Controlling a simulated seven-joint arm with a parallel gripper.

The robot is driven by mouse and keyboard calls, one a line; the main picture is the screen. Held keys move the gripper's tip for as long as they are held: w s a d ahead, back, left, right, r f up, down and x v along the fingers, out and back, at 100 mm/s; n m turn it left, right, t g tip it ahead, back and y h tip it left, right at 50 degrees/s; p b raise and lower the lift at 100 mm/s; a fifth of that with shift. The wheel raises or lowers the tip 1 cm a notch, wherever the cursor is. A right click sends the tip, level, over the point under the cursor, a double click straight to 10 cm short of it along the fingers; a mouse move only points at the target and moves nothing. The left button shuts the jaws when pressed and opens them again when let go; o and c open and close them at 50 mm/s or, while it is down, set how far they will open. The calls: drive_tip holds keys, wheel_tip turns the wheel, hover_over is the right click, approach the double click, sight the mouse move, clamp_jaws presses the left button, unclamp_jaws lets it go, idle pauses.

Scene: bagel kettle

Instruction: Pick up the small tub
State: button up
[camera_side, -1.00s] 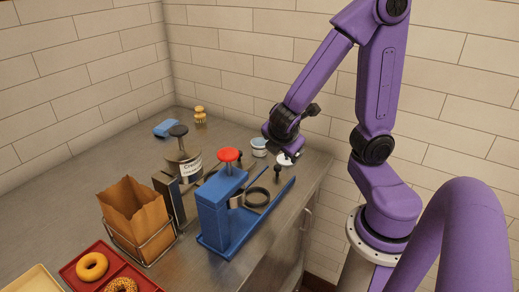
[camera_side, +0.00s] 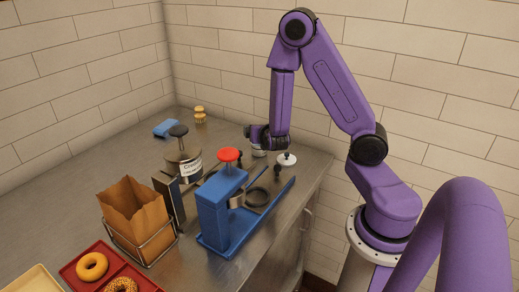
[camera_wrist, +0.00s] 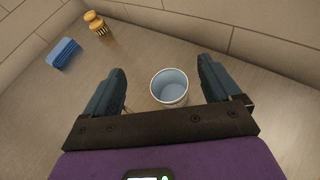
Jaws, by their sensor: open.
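The small tub (camera_wrist: 170,88) is an open white cup with a pale blue inside. It stands upright on the steel counter. In the wrist view it sits between the two spread fingers of my gripper (camera_wrist: 162,68), with a gap on each side, nearer the right finger. In the side view my gripper (camera_side: 257,138) hangs over the tub (camera_side: 259,153) and hides most of it. The gripper is open and empty; whether the fingertips reach down to the rim cannot be told.
A blue sponge (camera_wrist: 63,53) and a wooden brush (camera_wrist: 95,23) lie farther back.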

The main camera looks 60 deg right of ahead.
drive_tip(key=shift+f, duration=2.95)
drive_tip(key=x, duration=0.5)
drive_tip(key=shift+c, duration=0.3)
drive_tip(key=c, duration=1)
